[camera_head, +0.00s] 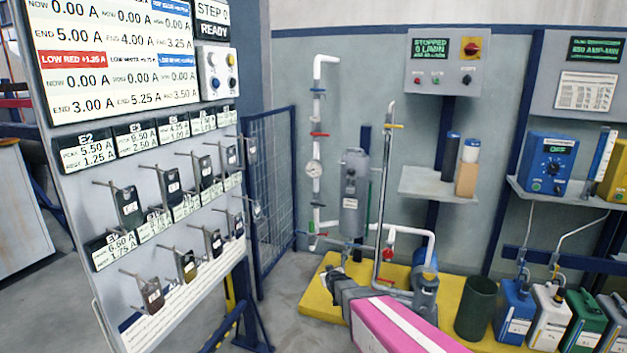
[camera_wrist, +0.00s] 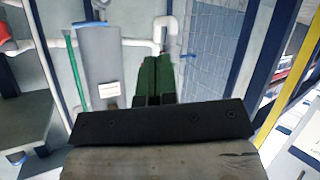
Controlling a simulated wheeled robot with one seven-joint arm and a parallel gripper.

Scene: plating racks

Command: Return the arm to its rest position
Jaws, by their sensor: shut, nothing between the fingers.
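In the wrist view my gripper (camera_wrist: 158,62) shows as two dark green fingers side by side, pressed together with no object between them. They rise from a dark bar with screws. Behind them are a grey cylinder (camera_wrist: 97,60) and white pipes, out of contact as far as I can tell. In the head view a pink length with a white stripe, apparently my arm, reaches in from the bottom edge in front of the yellow base. The fingers cannot be made out clearly there.
At left in the head view stands a slanted board (camera_head: 75,195) with several small tags on pegs. A grey tank (camera_head: 354,195) and pipes stand on a yellow base (camera_head: 315,295) at centre. A dark green bin (camera_head: 475,308) and several jugs (camera_head: 513,313) are at right. Bare floor shows between board and base.

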